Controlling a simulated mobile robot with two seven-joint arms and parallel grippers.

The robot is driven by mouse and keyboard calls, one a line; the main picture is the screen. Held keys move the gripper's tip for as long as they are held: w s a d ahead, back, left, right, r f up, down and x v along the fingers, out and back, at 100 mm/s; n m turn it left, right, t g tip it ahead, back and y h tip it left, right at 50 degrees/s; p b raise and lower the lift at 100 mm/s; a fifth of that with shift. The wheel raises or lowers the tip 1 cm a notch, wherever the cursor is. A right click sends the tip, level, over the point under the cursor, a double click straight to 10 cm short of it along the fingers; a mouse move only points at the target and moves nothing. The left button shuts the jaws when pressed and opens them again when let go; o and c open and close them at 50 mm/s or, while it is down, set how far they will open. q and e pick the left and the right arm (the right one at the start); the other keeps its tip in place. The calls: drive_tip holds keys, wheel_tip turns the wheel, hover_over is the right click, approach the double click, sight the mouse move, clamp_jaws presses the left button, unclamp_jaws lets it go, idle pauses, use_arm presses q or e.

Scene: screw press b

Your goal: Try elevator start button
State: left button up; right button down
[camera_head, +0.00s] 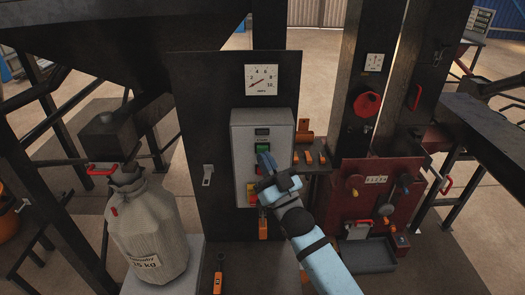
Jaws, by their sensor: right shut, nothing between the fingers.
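A grey control box (240,125) is fixed to a dark upright panel. A green button (262,147) shows on its upper half, below a small dark display (262,132). A yellow-and-red part (252,190) shows lower on the box, partly behind my gripper. My right gripper (264,160) is shut and empty, with its fingertips just below and over the lower edge of the green button. I cannot tell if they touch it. The face of the box between the button and the yellow part is partly hidden by the gripper. My left gripper is not in view.
A round gauge (261,79) is above the box. A full sack (150,230) stands at the left. Orange levers (308,157) sit right of the box. A dark red panel (350,180) with knobs and a red wheel (367,104) are further right.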

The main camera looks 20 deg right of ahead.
drive_tip(key=shift+w, duration=0.1)
idle(0.5)
drive_tip(key=shift+w+d, duration=0.1)
drive_tip(key=shift+w, duration=0.2)
drive_tip(key=shift+w+d, duration=0.15)
drive_tip(key=shift+w, duration=0.3)
idle(0.6)
drive_tip(key=shift+s, duration=0.2)
drive_tip(key=shift+s+a, duration=0.25)
drive_tip(key=shift+s, duration=0.4)
drive_tip(key=s+p, duration=0.1)
drive_tip(key=s, duration=0.1)
drive_tip(key=s+a+p, duration=0.1)
drive_tip(key=s, duration=0.2)
drive_tip(key=shift+a, duration=0.2)
drive_tip(key=shift+w, duration=0.1)
idle(0.6)
